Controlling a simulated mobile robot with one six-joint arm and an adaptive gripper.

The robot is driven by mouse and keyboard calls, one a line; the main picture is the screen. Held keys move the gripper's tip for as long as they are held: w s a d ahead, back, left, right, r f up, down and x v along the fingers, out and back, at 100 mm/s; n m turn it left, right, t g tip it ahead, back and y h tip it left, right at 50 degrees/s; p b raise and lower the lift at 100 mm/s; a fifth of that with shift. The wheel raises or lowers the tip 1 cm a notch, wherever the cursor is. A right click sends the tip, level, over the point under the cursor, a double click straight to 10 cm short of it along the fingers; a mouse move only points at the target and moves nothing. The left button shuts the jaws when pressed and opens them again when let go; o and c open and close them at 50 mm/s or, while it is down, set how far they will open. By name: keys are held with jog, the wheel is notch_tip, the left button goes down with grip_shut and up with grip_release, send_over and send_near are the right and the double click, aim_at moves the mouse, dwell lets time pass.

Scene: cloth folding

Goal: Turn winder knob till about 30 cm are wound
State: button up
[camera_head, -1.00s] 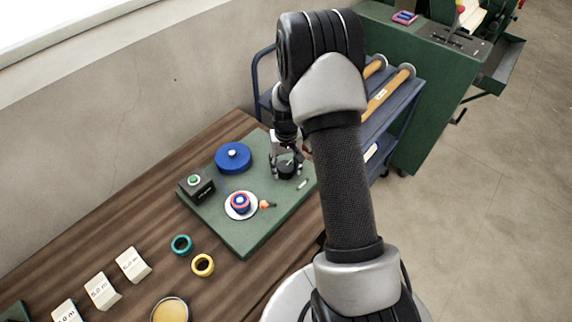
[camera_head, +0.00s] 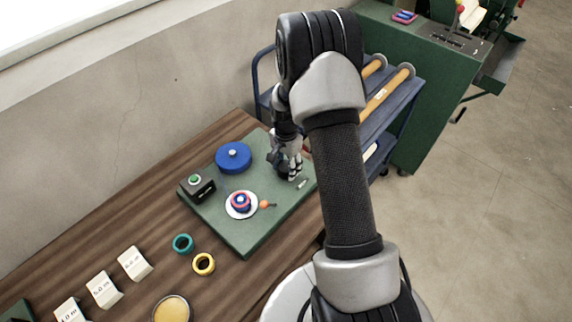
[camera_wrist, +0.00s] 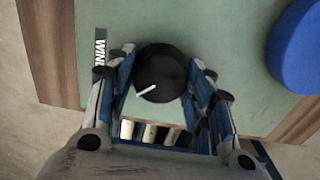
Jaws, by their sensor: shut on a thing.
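A black winder knob (camera_wrist: 160,72) with a white pointer line stands on the green board (camera_wrist: 185,22), beside a label that seems to begin "WIN". My gripper (camera_wrist: 163,68) is shut on the knob, one finger on each side. In the head view my gripper (camera_head: 287,168) is over the right part of the board (camera_head: 248,241) and mostly hides the knob. A white disc (camera_head: 229,211) carries a red and blue spool (camera_head: 240,201) on the board. A blue reel (camera_head: 228,163) lies behind it. I cannot read any wound length.
A black box (camera_head: 203,193) with a green button and a small orange piece (camera_head: 265,204) are on the board. A teal ring (camera_head: 183,243), a yellow ring (camera_head: 203,264), white length tags (camera_head: 104,290) and a round dish (camera_head: 171,309) lie nearby. A blue cart (camera_head: 402,103) stands behind the arm.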

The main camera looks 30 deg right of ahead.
aim_at(286, 166)
jog(key=shift+m, duration=1.3)
jog(key=o, duration=1.1)
jog(key=shift+c, duration=0.2)
notch_tip(286, 166, up, 12)
